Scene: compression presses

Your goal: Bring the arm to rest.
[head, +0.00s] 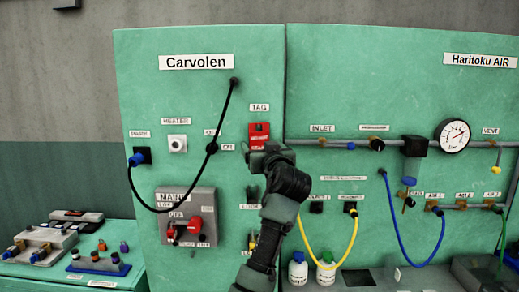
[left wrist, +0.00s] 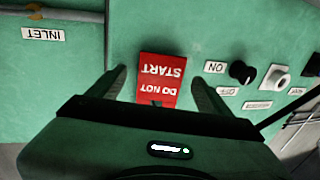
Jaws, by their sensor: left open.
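My left arm rises from the bottom of the head view, and its gripper (head: 264,150) is in front of the green Carvolen panel (head: 255,85), just below the TAG label. A red tag (head: 259,129) hangs there. The left wrist view shows the red tag (left wrist: 161,75) upside down, reading DO NOT START. The open fingers of my left gripper (left wrist: 160,82) stand on either side of it. I cannot tell whether they touch it. The gripper hides the tag's lower part in the head view. My right gripper is not in view.
A black cable (head: 222,115) loops across the Carvolen panel to a blue plug. The MAIN box (head: 188,216) with a red handle is left of my arm. Yellow (head: 333,263) and blue (head: 408,258) hoses hang at right. A side table (head: 125,268) holds small parts.

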